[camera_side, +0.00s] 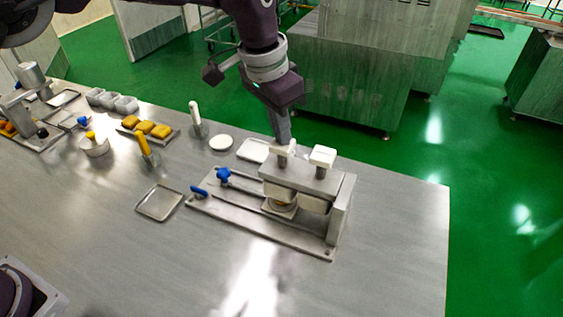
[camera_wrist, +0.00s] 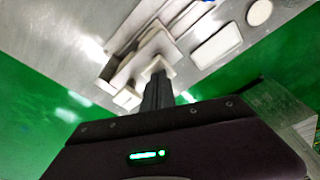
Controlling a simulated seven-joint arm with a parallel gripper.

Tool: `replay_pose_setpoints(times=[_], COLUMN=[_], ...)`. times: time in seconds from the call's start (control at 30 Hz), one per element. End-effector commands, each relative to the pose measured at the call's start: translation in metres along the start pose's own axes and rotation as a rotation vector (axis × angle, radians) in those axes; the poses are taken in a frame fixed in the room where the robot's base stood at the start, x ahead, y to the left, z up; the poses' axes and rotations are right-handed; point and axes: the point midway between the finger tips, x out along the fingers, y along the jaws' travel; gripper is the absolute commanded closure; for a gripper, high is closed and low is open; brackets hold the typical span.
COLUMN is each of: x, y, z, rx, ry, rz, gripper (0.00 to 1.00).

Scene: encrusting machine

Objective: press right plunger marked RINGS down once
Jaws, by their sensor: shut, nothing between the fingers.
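The right cap in the side view (camera_side: 323,156) stands clear of my gripper. The left cap (camera_side: 279,153) is right at my fingertips. I cannot read a RINGS marking on either. My gripper (camera_side: 284,138) is shut and empty, pointing down; I cannot tell if it touches the left cap. In the wrist view, my fingertips (camera_wrist: 158,76) overlap the edge of one white cap (camera_wrist: 160,65), and the other cap (camera_wrist: 127,98) lies lower left.
Blue knobs (camera_side: 222,174) sit on the press's left side. A small tray (camera_side: 160,203) lies left of it. Behind are a white board (camera_side: 254,150), a round white dish (camera_side: 221,143) and a white-handled tool (camera_side: 195,115). The front of the steel table is clear.

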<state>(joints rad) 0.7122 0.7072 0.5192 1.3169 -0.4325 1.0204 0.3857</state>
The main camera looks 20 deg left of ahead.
Motion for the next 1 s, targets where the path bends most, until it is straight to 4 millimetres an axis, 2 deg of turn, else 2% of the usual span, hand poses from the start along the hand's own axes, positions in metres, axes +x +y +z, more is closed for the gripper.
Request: replay_pose_setpoints(times=[1.0], x=[0.036], y=[0.001], z=[0.008], rx=[0.0], ry=[-0.003], rz=[0.001], gripper=[1.0])
